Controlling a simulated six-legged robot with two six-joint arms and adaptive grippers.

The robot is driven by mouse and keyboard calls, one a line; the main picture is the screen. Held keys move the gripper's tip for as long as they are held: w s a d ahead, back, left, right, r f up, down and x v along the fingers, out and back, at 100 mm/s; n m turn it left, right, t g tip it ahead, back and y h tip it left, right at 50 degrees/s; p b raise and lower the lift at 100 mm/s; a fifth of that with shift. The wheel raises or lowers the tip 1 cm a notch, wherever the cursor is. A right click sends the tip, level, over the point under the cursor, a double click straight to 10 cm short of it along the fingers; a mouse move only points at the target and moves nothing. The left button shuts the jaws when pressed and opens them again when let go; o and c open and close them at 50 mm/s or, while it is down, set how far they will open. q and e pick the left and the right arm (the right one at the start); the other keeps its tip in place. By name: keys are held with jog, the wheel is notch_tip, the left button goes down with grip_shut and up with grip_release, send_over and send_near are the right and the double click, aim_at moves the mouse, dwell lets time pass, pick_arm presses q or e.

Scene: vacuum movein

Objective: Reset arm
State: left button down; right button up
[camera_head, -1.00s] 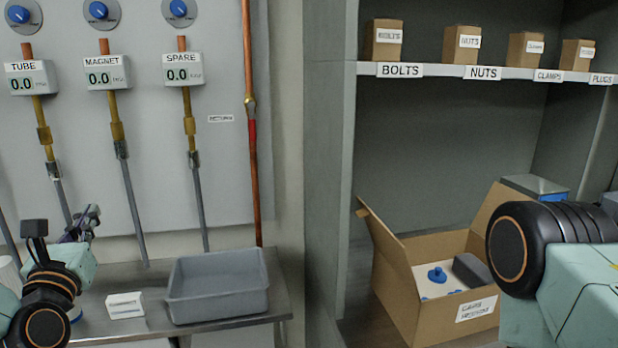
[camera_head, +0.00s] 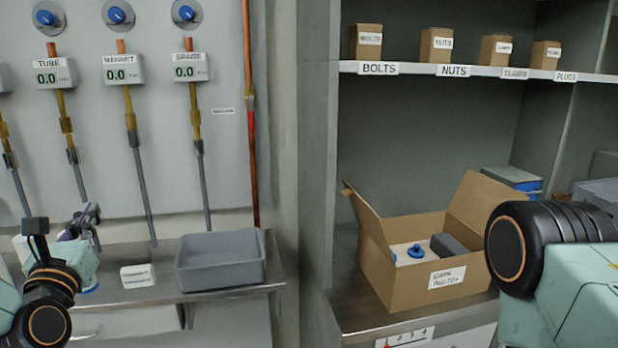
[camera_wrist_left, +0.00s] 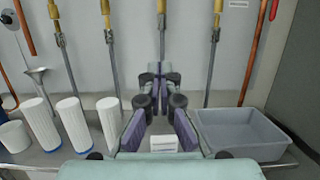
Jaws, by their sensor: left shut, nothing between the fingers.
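My left gripper (camera_head: 90,212) is at the left of the head view, raised in front of the wall panel and above the steel bench (camera_head: 150,292). In the left wrist view its purple-lined fingers (camera_wrist_left: 160,72) come together at the tips, shut with nothing between them. My right arm (camera_head: 560,255) shows at the right edge of the head view, but its gripper is out of the picture.
A grey tray (camera_head: 222,276) and a small white labelled block (camera_head: 138,275) sit on the bench. White cylinders (camera_wrist_left: 72,120) stand left in the wrist view. An open cardboard box (camera_head: 400,285) is on the right shelf. Hoses hang from the wall gauges (camera_head: 123,69).

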pick_arm(q)
jog(key=s+d+f+m+g+h, duration=0.2)
jog(key=s+d+f+m+g, duration=0.15)
jog(key=f+m, duration=0.5)
jog(key=s+d+f+m+g+h, duration=0.1)
jog(key=s+d+f+m+g, duration=0.2)
jog(key=f+m, duration=0.55)
jog(key=s+d+f+m+g+h, duration=0.2)
jog(key=d+f+m+g, duration=0.15)
jog(key=f+m, duration=0.45)
jog(key=s+d+f+m+g, duration=0.2)
jog(key=s+f+m+g, duration=0.1)
jog(key=s, duration=0.6)
jog(key=s+d+f+m+g+b, duration=0.1)
jog(key=s+d+f+m+g, duration=0.1)
jog(key=s+f+m, duration=0.4)
jog(key=s+d+f+m+g, duration=0.2)
jog(key=s+f+m+g, duration=0.2)
jog(key=s+f, duration=0.4)
jog(key=s+g, duration=0.1)
jog(key=s, duration=0.5)
jog(key=shift+s+d+b, duration=0.15)
jog(key=shift+s+b, duration=0.1)
jog(key=shift+b, duration=0.1)
pick_arm(e)
jog(key=shift+s+d+f, duration=0.15)
jog(key=shift+s+f, duration=0.1)
jog(key=shift+f, duration=0.6)
